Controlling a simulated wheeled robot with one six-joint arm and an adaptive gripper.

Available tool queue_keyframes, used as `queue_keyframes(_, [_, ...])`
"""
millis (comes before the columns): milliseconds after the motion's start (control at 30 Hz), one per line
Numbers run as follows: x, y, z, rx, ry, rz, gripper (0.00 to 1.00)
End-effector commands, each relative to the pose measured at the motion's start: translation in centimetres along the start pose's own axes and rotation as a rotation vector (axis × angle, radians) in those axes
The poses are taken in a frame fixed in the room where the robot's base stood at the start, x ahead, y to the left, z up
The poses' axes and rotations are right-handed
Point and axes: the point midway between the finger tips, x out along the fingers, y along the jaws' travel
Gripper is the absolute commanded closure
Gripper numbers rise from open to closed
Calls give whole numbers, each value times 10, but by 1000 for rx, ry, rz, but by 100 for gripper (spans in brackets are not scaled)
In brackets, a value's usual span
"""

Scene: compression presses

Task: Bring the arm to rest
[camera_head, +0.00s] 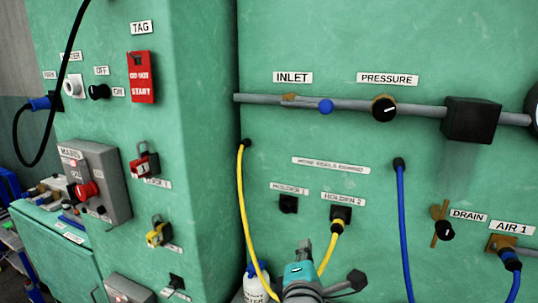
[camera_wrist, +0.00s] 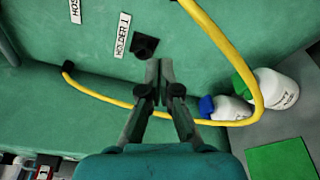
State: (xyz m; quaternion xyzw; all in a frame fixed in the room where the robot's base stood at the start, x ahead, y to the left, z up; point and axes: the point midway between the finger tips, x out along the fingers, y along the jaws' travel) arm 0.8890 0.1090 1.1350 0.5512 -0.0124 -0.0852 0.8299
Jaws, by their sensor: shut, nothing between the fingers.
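My gripper (camera_head: 305,247) is at the bottom centre of the head view, in front of the green press panel (camera_head: 290,140) and below the holder sockets. In the wrist view my gripper (camera_wrist: 159,66) has its fingers together with nothing between them. The fingertips point towards the green panel near the empty black HOLDER 1 socket (camera_wrist: 145,45); I cannot tell how far off they are. The HOLDER 1 socket also shows in the head view (camera_head: 288,204). A yellow hose (camera_wrist: 110,99) curves past the fingers, and I cannot tell whether it touches them.
The HOLDER 2 socket (camera_head: 341,214) has a yellow hose end in it. A blue hose (camera_head: 404,225) hangs to the right. A grey pipe (camera_head: 345,106) crosses the panel above. White bottles (camera_wrist: 275,88) stand right of the fingers in the wrist view, beside a green square (camera_wrist: 282,159).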

Motion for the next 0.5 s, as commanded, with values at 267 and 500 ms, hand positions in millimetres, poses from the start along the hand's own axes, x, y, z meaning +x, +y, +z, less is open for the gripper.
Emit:
queue_keyframes(267, [-27,-99,-13,194,75,-15,100])
queue_keyframes(500, [-66,-172,-17,399,135,-44,100])
